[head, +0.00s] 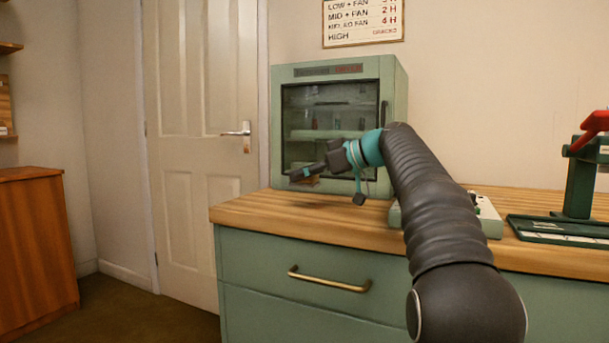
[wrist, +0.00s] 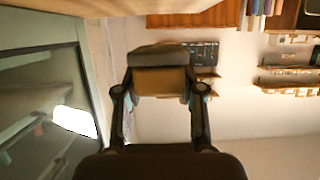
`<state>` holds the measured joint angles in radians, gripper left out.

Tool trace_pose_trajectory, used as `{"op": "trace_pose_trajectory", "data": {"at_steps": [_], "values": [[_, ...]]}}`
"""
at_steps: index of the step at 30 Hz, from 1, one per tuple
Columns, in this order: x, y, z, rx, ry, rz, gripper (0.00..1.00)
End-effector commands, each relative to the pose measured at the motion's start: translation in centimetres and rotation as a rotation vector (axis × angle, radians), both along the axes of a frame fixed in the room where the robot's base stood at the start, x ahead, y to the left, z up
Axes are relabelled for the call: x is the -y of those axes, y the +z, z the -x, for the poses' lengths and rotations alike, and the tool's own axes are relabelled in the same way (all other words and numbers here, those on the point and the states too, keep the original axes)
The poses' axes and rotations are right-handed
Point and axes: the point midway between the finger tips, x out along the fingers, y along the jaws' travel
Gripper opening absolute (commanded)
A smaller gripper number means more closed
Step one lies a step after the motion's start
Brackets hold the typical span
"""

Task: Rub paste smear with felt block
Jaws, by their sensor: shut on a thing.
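My gripper (head: 306,174) is shut on the felt block, in front of the green cabinet's glass door. In the wrist view the felt block (wrist: 160,80), tan with a grey layer along one edge, sits between the two fingers. In the head view only a small brownish part of the block (head: 309,181) shows beside the fingers. A white paste smear (wrist: 75,121) shows on the glass at the left of the wrist view. The block is apart from the smear there. I cannot make out the smear in the head view.
The green cabinet (head: 398,92) stands on a wooden worktop (head: 270,222) with green drawers. A pale low device (head: 488,217) and a green stand with a red lever (head: 580,185) are to the right. The worktop's front left is clear.

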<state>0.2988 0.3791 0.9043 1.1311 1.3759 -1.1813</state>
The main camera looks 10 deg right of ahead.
Motion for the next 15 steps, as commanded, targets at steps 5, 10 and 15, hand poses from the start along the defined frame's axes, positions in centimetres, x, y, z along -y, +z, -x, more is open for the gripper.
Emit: {"op": "trace_pose_trajectory", "data": {"at_steps": [5, 10, 15], "values": [[0.0, 2.0, 0.0, 0.001, 0.000, 0.001, 0.04], [0.0, 3.5, 0.0, 0.001, 0.000, 0.001, 0.04], [0.0, 4.8, 0.0, 0.000, 0.000, 0.000, 0.04]]}}
